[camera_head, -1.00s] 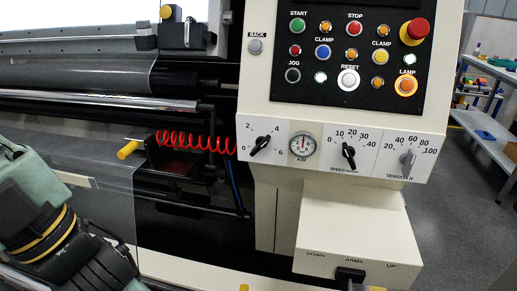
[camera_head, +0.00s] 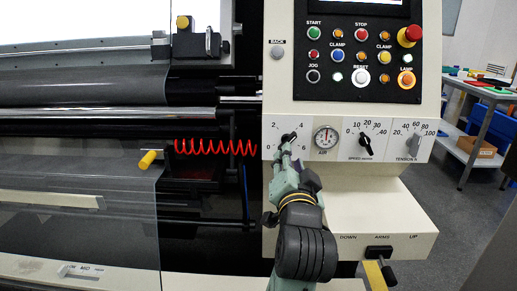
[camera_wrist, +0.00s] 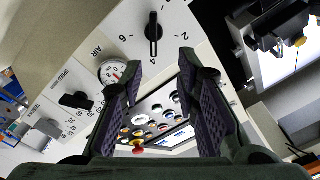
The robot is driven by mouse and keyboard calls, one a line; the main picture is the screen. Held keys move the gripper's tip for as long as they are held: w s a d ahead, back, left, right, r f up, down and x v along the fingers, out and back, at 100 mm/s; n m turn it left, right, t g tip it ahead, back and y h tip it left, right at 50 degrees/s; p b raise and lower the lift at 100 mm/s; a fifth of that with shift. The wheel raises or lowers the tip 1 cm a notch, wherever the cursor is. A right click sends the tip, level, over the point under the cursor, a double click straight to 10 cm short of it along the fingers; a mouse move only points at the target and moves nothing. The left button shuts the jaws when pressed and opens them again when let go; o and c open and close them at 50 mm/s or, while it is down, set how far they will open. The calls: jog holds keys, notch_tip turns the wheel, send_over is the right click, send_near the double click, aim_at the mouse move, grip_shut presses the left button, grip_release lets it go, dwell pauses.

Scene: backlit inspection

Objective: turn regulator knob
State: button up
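The black regulator knob (camera_wrist: 153,33), on a white plate marked 0 to 6 next to the AIR gauge (camera_wrist: 113,72), shows whole in the wrist view. Its bar lies roughly upright in that picture. My gripper (camera_wrist: 160,62) is open and empty, and its two purple-padded fingers point at the panel. The knob appears beyond the fingertips, roughly in line with the space between them, and does not look gripped. In the head view, my gripper (camera_head: 287,152) covers part of the knob (camera_head: 290,136). Exact distance from fingertips to knob is hard to tell.
The SPEED knob (camera_head: 366,146) and TENSION knob (camera_head: 413,145) sit to the right of the gauge in the head view. A button panel (camera_head: 350,65) is above. A red coiled hose (camera_head: 215,147) hangs left. The ARMS lever (camera_head: 379,252) juts out below.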

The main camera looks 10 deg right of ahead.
aim_at(290, 142)
jog(key=x, duration=0.3)
jog(key=p+x, duration=0.1)
jog(key=x, duration=0.3)
jog(key=p+x, duration=0.1)
jog(key=x, duration=0.2)
jog(key=shift+w+d+f, duration=0.3)
jog(key=shift+d, duration=0.15)
jog(key=shift+c, duration=0.5)
grip_shut()
